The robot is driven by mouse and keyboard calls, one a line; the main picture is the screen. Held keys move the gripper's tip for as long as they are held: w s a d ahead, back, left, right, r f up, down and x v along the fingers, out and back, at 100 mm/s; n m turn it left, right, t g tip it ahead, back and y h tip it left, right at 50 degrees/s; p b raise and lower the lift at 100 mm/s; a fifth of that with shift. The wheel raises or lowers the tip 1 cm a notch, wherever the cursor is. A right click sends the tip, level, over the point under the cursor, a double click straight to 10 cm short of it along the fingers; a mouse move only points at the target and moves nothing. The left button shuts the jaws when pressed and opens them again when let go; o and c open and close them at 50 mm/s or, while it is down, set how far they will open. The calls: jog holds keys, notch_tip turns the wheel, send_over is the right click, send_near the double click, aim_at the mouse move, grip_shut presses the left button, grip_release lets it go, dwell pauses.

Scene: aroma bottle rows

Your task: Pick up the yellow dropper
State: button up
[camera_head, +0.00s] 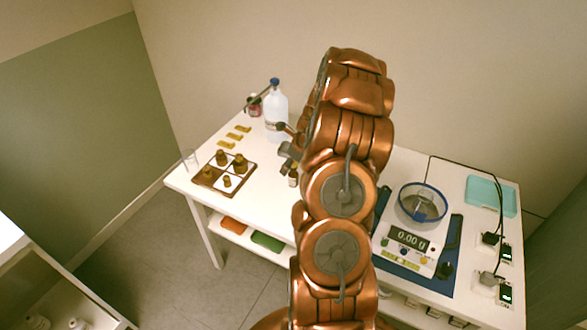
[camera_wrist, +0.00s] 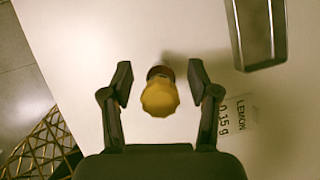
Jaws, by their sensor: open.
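The yellow dropper (camera_wrist: 160,97) shows from above in the wrist view, its faceted yellow top over a darker brown part (camera_wrist: 160,72). What is below it is mostly hidden. My gripper (camera_wrist: 160,80) is open, with one finger on each side of the dropper and a visible gap on both sides. In the head view my gripper (camera_head: 288,150) is partly hidden by my copper arm, over the middle of the white table. A small brown bottle (camera_head: 292,178) shows just below it there; I cannot make out the yellow dropper in that view.
A card reading "LEMON 0.35 g" (camera_wrist: 240,118) and a metal tray (camera_wrist: 236,35) lie to the right in the wrist view. The head view shows a bottle tray (camera_head: 205,188), a white bottle (camera_head: 276,112) and a scale (camera_head: 388,243) reading 0.00.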

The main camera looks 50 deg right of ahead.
jog(key=c, duration=0.8)
jog(key=shift+o, duration=0.2)
jog(key=shift+r, duration=0.15)
notch_tip(320, 180, up, 10)
jog(key=shift+f+b, duration=0.1)
jog(key=shift+b, duration=1.15)
